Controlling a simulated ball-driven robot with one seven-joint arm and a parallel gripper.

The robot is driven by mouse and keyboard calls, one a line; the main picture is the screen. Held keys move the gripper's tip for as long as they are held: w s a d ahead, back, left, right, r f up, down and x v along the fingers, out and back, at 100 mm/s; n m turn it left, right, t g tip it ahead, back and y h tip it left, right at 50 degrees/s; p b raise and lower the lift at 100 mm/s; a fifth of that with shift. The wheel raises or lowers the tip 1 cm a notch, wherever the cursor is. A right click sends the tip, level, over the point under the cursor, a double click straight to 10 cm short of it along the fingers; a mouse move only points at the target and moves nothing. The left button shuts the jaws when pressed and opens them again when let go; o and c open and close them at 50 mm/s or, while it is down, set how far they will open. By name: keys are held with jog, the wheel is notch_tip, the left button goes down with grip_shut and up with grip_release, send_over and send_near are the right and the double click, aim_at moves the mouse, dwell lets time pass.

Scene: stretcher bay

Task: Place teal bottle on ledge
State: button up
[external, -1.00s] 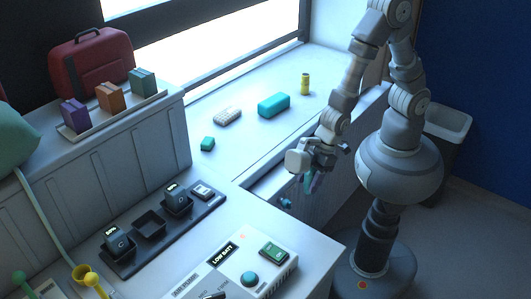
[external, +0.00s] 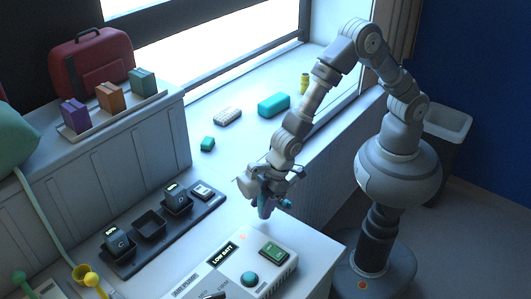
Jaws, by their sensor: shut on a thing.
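The fingers hide much of the bottle. In the picture, the gripper and bottle overlap the right end of the pale counter, beside the window ledge. Whether the bottle touches a surface cannot be told. The pale window ledge (external: 240,147) runs under the window behind the gripper.
A black charger tray (external: 135,255) and a white device (external: 222,284) stand on the counter. The ledge's near middle is clear.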

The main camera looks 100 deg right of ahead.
notch_tip(320, 180, down, 3)
jog(key=shift+r+b, duration=0.15)
jog(key=shift+b, duration=0.15)
jog(key=shift+r, duration=0.15)
jog(key=o, duration=0.6)
jog(key=shift+f, duration=0.2)
jog(key=o, duration=0.5)
jog(key=shift+r, duration=0.15)
